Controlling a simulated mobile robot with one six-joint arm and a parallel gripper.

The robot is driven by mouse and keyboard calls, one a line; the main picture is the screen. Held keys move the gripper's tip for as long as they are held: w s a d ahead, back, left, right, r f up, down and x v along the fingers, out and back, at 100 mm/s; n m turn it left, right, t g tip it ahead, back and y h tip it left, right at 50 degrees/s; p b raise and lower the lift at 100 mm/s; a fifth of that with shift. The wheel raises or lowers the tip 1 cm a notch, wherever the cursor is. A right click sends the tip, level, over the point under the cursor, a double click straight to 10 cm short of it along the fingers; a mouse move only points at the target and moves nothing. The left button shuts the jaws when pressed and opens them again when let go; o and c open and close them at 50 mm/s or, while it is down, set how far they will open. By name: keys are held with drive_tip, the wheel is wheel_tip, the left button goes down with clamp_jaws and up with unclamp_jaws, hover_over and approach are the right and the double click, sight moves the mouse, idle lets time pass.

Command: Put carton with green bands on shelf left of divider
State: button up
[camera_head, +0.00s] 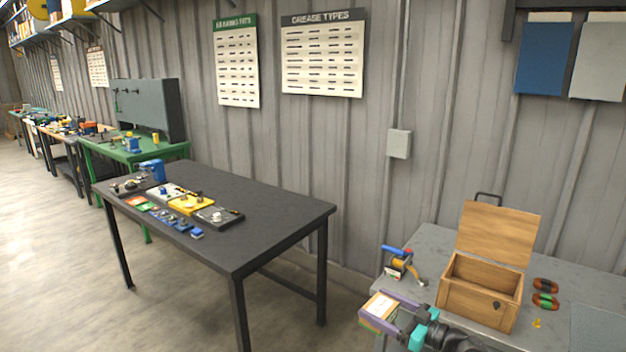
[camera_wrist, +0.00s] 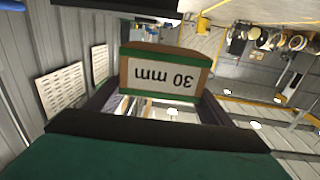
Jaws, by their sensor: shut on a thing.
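My gripper (camera_head: 400,318) is at the lower right of the head view, beside the grey table's front left corner. It is shut on a small brown carton (camera_head: 380,306). In the wrist view the carton (camera_wrist: 165,72) sits between the fingers, with green bands along its edges and a white label reading "30 mm", upside down in the picture. No shelf with a divider can be made out clearly; wall shelves (camera_head: 62,22) show far off at the upper left.
An open wooden box (camera_head: 478,302) stands on the grey table (camera_head: 432,240), with a blue-handled tool (camera_head: 398,258) left of it and red and green items (camera_head: 545,293) right of it. A black table (camera_head: 275,200) holds several small parts. Floor at left is clear.

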drive_tip(key=shift+s+a+f+n+g+y, duration=0.4)
drive_tip(key=shift+s+a+g, duration=0.1)
drive_tip(key=shift+s+a, duration=0.3)
drive_tip(key=shift+s, duration=0.15)
idle(0.9)
